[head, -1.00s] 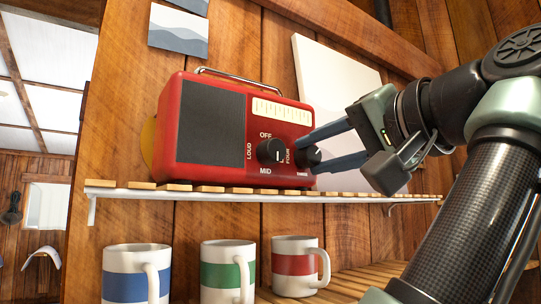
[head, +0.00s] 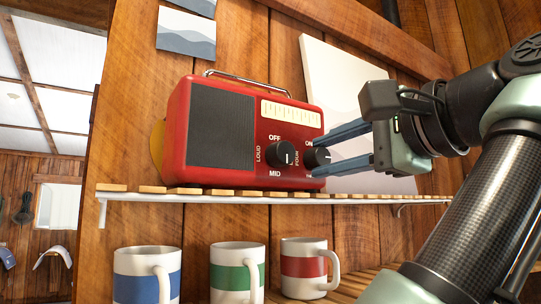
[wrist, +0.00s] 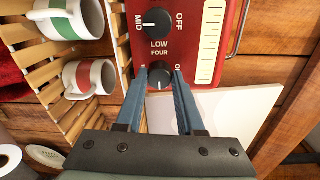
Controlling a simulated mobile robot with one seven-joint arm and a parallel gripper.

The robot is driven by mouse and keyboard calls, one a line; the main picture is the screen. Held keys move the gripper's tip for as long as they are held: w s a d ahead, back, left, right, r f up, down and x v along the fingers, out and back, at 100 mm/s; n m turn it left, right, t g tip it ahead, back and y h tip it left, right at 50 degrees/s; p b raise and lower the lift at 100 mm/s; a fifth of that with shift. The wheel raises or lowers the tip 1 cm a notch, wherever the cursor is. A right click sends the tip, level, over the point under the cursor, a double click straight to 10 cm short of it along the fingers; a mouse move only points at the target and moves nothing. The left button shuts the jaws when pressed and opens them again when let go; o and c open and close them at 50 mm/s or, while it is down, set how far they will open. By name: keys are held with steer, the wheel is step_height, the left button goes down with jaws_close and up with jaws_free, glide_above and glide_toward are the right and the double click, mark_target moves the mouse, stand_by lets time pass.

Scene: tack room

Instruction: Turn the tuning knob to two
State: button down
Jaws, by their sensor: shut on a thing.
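A red radio (head: 225,135) stands on a slatted wall shelf. Its right black knob, the tuning knob (head: 318,156), has FOUR at its left and part of ONE above it in the head view. My gripper (head: 322,153) is shut on this knob, one blue finger on each side. The wrist view also shows the knob (wrist: 160,77) between my fingertips. Its white pointer is too small and partly hidden to read surely. TWO and THREE are hidden. The left knob (head: 276,153) is marked OFF, MID, LOUD and LOW, and my fingers are clear of it.
The shelf (head: 160,198) runs under the radio. Below it stand a blue-banded mug (head: 135,262), a green-banded mug (head: 228,258) and a red-banded mug (head: 290,248). A pale panel (head: 340,75) leans on the wooden wall behind my gripper.

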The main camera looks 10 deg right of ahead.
stand_by(0.3)
steer(key=c, duration=0.5)
jaws_free()
